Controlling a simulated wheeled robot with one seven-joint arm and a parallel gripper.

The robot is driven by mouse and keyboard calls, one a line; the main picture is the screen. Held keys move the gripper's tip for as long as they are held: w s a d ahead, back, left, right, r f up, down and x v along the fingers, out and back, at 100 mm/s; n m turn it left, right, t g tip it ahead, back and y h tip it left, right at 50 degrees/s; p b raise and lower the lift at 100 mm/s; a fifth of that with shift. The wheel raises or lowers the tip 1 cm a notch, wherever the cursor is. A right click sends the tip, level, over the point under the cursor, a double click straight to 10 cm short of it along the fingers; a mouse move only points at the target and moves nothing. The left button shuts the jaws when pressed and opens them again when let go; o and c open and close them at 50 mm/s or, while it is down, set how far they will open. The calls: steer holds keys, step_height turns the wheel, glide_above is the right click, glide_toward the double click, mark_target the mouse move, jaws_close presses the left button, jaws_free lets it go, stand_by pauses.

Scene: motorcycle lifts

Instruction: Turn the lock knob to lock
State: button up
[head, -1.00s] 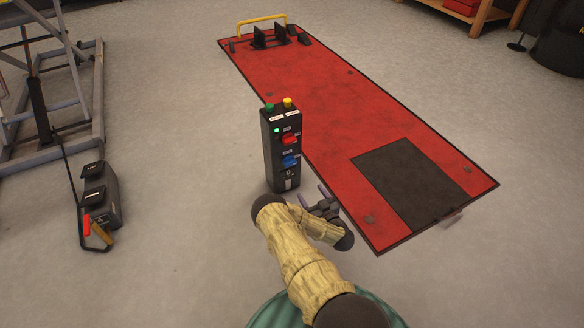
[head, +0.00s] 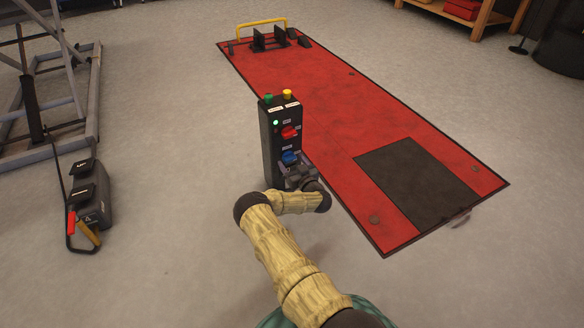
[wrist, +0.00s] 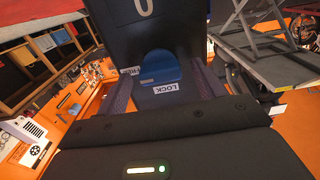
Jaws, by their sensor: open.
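The black control box (head: 268,150) stands upright beside the red lift platform. It has a red knob (head: 289,132) and, below it, a blue knob (head: 289,157) on its front face. In the wrist view the blue knob (wrist: 160,68) lies between two labels, LOCK (wrist: 165,88) and one reading partly "FREE" (wrist: 130,71). My gripper (head: 291,167) is at the front of the box, at the blue knob's height. In the wrist view my gripper (wrist: 164,95) is open, with a finger on each side of the knob. I cannot tell whether the fingers touch it.
The red lift platform (head: 310,90) lies flat behind and right of the box. A black pedal unit (head: 92,195) sits on the floor at left, near a grey lift frame (head: 75,120). A green and a yellow button top the box. Floor between pedal unit and box is clear.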

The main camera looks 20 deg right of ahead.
steer(key=shift+w, duration=0.35)
steer(key=c, duration=1)
